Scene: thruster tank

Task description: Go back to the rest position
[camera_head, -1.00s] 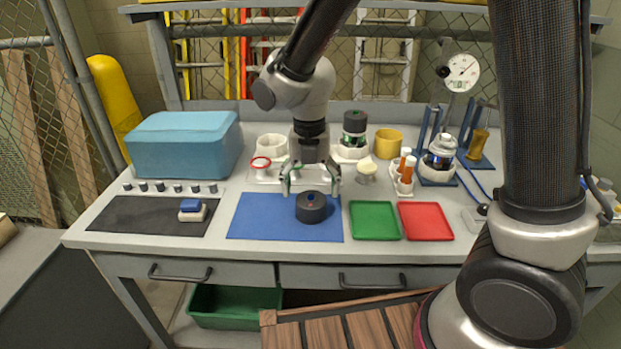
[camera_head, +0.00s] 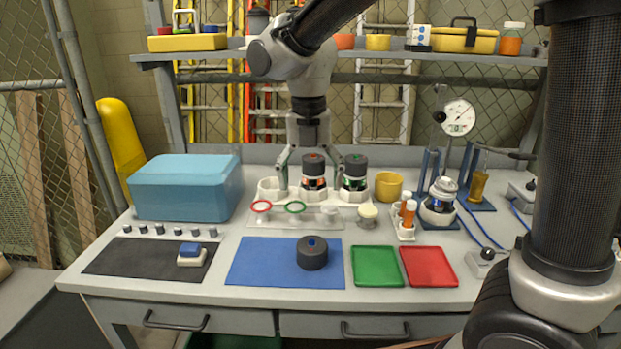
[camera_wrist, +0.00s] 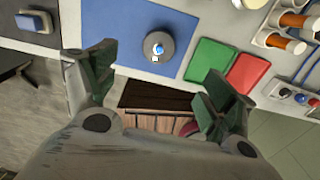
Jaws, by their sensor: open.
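My gripper (camera_head: 318,178) is open in the head view, its fingers spread and pointing down, raised above the bench in front of the white holder at the back. Its green-padded fingers also show in the wrist view (camera_wrist: 160,95), with nothing between them. A dark round puck-like piece with a blue dot (camera_head: 312,253) sits on the blue mat (camera_head: 254,262), below my gripper and apart from it. In the wrist view the same piece (camera_wrist: 158,47) lies beyond the fingertips.
A white holder (camera_head: 268,190) carries red-topped and green-topped cylinders. Green (camera_head: 377,267) and red trays (camera_head: 428,267) lie right of the mat. A blue box (camera_head: 185,190) stands at left. A dial gauge (camera_head: 458,117) stands at right. A shelf (camera_head: 385,55) runs above the bench.

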